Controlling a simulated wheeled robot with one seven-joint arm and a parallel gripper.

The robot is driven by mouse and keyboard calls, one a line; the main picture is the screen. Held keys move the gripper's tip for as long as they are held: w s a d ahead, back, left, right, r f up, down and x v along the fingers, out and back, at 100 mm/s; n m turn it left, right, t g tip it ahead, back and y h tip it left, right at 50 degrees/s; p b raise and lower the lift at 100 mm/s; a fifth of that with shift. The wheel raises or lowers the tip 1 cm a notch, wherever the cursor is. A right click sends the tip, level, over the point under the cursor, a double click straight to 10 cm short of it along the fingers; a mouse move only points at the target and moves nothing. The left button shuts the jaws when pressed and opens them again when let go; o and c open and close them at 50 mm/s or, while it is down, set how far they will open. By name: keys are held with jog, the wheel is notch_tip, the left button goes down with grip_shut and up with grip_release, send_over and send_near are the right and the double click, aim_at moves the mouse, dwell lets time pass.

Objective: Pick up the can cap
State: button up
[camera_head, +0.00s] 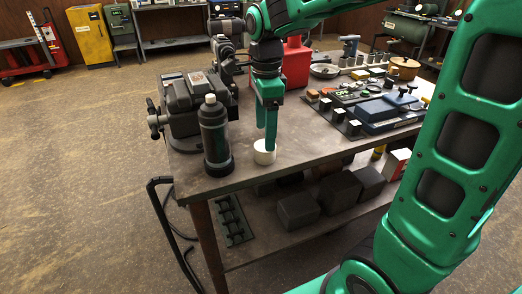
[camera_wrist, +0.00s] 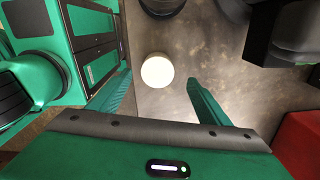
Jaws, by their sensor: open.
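The can cap (camera_head: 264,153) is a small white cylinder standing on the workbench near its front edge. In the wrist view the cap (camera_wrist: 157,70) is a pale disc, centred between the fingertips and slightly beyond them. My gripper (camera_head: 269,143) points down directly at the cap, its fingers appearing just behind or above it in the head view. The wrist view shows my gripper (camera_wrist: 159,82) with its fingers apart and nothing held. I cannot tell the exact height of the fingertips over the cap.
A dark spray can (camera_head: 214,138) stands left of the cap, with a black machine (camera_head: 185,105) behind it. A red container (camera_head: 296,62) stands behind my gripper. Tools and a blue case (camera_head: 380,113) lie to the right. The bench's front edge (camera_head: 290,172) is close.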

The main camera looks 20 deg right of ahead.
jog(key=shift+s+a+f, duration=0.1)
jog(key=shift+s+f, duration=0.05)
jog(key=shift+f, duration=2.6)
jog(key=c, duration=1.1)
